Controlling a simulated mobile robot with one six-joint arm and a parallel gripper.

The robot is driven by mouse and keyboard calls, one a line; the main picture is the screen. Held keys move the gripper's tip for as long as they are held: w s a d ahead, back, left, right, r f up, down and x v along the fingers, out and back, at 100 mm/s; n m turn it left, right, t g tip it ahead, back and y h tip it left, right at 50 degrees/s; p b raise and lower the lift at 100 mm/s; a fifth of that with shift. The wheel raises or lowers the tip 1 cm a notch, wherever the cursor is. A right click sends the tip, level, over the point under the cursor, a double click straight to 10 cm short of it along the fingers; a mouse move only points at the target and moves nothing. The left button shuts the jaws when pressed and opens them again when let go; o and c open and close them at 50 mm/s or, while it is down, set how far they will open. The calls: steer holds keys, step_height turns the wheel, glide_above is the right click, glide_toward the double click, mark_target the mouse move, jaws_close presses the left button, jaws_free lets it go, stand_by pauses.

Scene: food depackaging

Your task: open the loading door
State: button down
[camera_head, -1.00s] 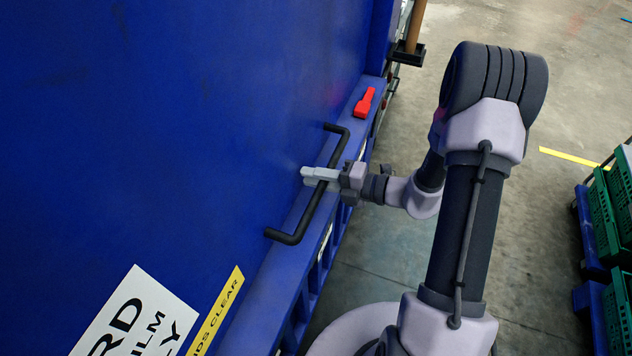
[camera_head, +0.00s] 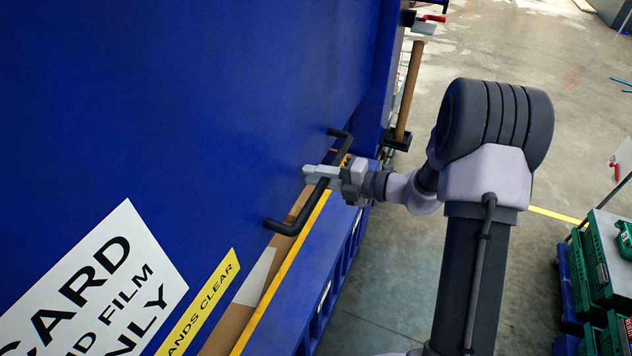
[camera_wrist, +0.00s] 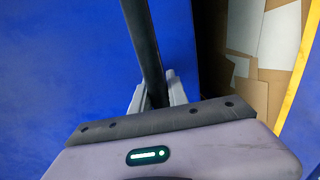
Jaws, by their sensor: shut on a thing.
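The blue loading door (camera_head: 200,110) fills the left of the head view, with a black bar handle (camera_head: 290,222) on it. My gripper (camera_head: 318,175) is shut on the handle near its middle. In the wrist view the black handle bar (camera_wrist: 143,45) runs between the fingers of my gripper (camera_wrist: 157,92), with the blue door (camera_wrist: 60,70) behind it. A gap stands open under the door's lower edge, and brown and white cardboard (camera_wrist: 272,35) shows inside.
A yellow-edged blue sill (camera_head: 300,300) runs below the gap. A white sign (camera_head: 100,285) and a yellow "hands clear" label (camera_head: 205,305) are on the door. Green crates (camera_head: 590,260) stand at the right. Grey floor (camera_head: 400,270) lies open between.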

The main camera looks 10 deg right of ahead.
mark_target(301, 144)
step_height(301, 144, up, 9)
steer(key=p, duration=0.5)
steer(key=shift+r, duration=0.15)
steer(key=c, duration=1.6)
jaws_free()
steer(key=b+v, duration=0.3)
steer(key=v, duration=1.4)
steer(key=shift+s+d, duration=0.15)
